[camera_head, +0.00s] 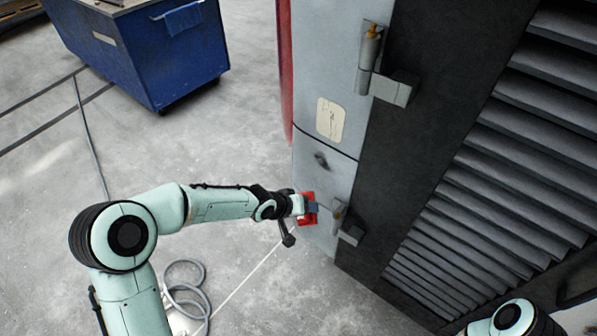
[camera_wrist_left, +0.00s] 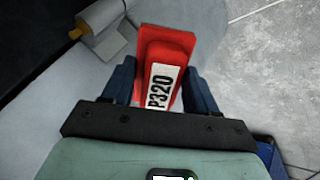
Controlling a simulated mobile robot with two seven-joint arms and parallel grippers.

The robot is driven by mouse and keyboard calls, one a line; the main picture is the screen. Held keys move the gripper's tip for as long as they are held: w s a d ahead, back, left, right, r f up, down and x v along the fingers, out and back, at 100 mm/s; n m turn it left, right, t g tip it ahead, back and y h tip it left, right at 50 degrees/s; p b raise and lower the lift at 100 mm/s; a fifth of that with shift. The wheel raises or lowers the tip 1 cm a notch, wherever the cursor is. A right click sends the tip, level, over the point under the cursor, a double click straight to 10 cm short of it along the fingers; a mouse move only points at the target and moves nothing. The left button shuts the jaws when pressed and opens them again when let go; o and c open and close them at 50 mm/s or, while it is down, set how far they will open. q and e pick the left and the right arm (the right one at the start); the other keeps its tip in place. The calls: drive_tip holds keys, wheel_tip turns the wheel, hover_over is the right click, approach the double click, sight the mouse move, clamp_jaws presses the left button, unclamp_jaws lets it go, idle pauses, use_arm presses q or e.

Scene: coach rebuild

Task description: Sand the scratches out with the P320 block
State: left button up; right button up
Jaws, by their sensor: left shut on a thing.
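The red P320 block (camera_wrist_left: 167,48) has a white label reading P320. My left gripper (camera_wrist_left: 160,80) is shut on it, with a dark finger on each side. In the head view the red block (camera_head: 306,219) is at the lower part of the pale grey panel (camera_head: 338,185), and it appears to be against it; exact contact cannot be told. A beige patch (camera_head: 330,121) with thin dark scratch lines is higher on the panel. A dark smudge (camera_head: 321,160) lies between the patch and my left gripper (camera_head: 308,208). My right gripper is out of view.
Hinges stand out from the panel, one high (camera_head: 370,62) and one low (camera_head: 339,217), close right of my left gripper. A louvred grille (camera_head: 500,190) fills the right. A blue cart (camera_head: 150,50) stands at the back left. A grey hose (camera_head: 183,287) lies on the floor.

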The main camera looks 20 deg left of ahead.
sight(328, 138)
use_arm(q)
drive_tip(key=r+t, duration=0.1)
drive_tip(key=r+b, duration=0.1)
drive_tip(key=r, duration=0.1)
drive_tip(key=w+r+t+h, duration=0.1)
drive_tip(key=shift+d+r+n+t+b, duration=0.2)
drive_tip(key=shift+n+t+b, duration=0.1)
drive_tip(key=shift+n+b, duration=0.1)
wheel_tip(328, 138, up, 2)
drive_tip(key=shift+t+b, duration=0.4)
drive_tip(key=shift+t, duration=0.2)
wheel_tip(328, 138, up, 5)
drive_tip(key=n+t+b, duration=0.1)
drive_tip(key=t+b, duration=0.2)
drive_tip(key=shift+s+a+h, duration=0.1)
drive_tip(key=shift+a+h, duration=0.05)
drive_tip(key=shift+h, duration=0.25)
drive_tip(key=s+r+t+b, duration=0.3)
drive_tip(key=r, duration=0.6)
drive_tip(key=shift+h, duration=0.3)
drive_tip(key=shift+b+x, duration=0.35)
drive_tip(key=shift+x, duration=2.5)
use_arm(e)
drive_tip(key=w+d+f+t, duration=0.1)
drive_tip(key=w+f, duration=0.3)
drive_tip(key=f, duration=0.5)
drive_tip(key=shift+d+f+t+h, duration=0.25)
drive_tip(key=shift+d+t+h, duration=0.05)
